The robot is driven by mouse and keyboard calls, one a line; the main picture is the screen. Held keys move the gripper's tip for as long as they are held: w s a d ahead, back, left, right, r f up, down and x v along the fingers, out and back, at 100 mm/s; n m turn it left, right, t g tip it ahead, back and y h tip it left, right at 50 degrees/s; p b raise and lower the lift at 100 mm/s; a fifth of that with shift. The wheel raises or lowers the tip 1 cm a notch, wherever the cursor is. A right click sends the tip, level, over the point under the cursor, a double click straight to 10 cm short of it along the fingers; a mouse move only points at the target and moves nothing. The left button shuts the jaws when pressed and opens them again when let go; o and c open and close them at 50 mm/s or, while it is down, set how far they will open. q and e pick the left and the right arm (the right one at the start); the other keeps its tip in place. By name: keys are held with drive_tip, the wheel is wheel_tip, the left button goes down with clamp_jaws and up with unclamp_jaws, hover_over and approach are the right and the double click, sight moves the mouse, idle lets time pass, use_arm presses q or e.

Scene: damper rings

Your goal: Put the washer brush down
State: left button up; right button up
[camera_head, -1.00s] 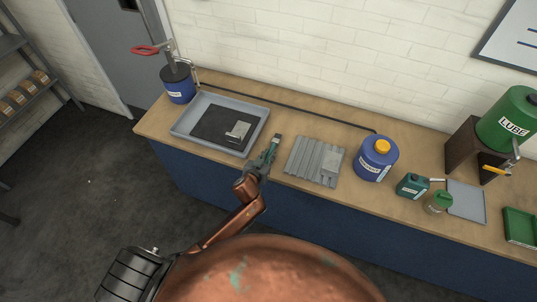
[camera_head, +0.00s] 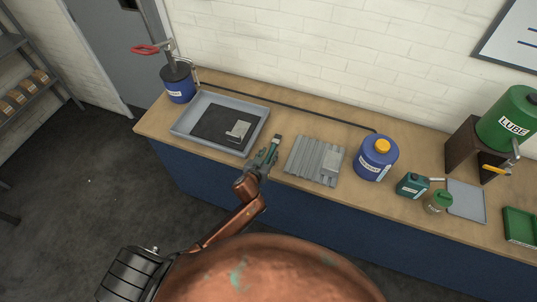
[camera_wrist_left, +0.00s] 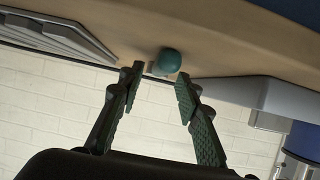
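A teal rounded piece, which looks like the handle end of the washer brush (camera_wrist_left: 168,61), shows in the left wrist view against the counter, just beyond my fingertips. In the head view the brush (camera_head: 277,138) seems to lie between the grey tray and the ribbed rack, mostly hidden by my gripper. My left gripper (camera_head: 268,157) is over the counter's front part there. In the left wrist view its two green fingers (camera_wrist_left: 160,82) are spread apart with nothing between the pads; the teal piece looks clear of both. My right gripper is out of view.
The grey tray (camera_head: 183,128) with a dark mat and a small metal block is left of my gripper. The ribbed grey rack (camera_head: 302,160) is close on the right. A blue can with a yellow cap (camera_head: 376,160) stands farther right. The wall is behind.

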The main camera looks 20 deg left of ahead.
use_arm(q)
drive_tip(key=shift+o, duration=1)
drive_tip(key=shift+s, duration=0.1)
drive_tip(key=v, duration=1.2)
